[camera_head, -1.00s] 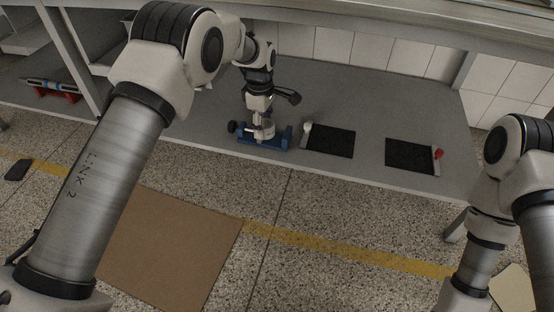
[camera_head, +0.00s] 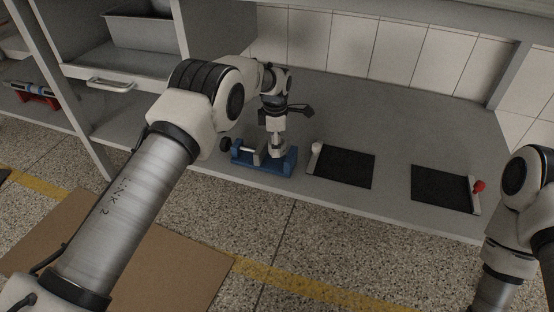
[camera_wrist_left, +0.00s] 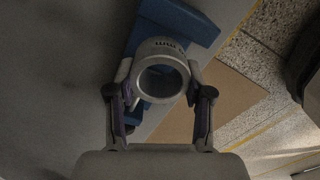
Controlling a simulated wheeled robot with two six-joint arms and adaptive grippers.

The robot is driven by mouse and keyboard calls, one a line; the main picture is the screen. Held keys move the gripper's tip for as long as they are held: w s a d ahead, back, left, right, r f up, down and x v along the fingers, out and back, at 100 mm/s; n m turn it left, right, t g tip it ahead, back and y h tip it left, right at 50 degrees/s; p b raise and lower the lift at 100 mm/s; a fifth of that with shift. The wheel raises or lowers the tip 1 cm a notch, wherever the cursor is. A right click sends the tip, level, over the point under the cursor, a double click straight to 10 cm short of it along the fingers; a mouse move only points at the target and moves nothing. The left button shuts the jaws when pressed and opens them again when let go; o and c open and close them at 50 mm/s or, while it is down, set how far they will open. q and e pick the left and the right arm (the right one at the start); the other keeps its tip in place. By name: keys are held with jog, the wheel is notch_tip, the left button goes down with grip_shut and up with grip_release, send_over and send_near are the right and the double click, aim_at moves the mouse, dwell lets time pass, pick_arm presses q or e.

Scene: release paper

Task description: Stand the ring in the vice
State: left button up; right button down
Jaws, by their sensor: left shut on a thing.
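The blue vice (camera_head: 250,162) stands on the grey bench near its front edge, with a black knob at its left end and a pale jaw plate. My left gripper (camera_head: 277,150) is over the vice's right half in the head view. In the left wrist view the gripper (camera_wrist_left: 160,92) is shut on a light grey ring (camera_wrist_left: 147,48), one finger on each side. The ring's round opening faces the camera and dark marks show on its rim. The blue vice (camera_wrist_left: 180,22) lies behind the ring. I cannot tell whether ring and vice touch. My right gripper is out of view.
Two black mats (camera_head: 345,165) and (camera_head: 440,188) lie to the right of the vice, the first with a white knob, the other with a red knob (camera_head: 479,186). A grey bin (camera_head: 142,28) sits on a shelf at the upper left. The bench behind is clear.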

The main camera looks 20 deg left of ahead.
aim_at(275, 162)
pick_arm(q)
notch_tip(275, 162, down, 5)
jog(key=shift+r+b, duration=0.1)
jog(key=shift+b, duration=1.1)
jog(key=shift+r, duration=0.15)
jog(key=shift+c, duration=0.5)
jog(key=o, duration=1.2)
jog(key=shift+o, duration=0.2)
notch_tip(275, 162, up, 12)
jog(key=p, duration=0.7)
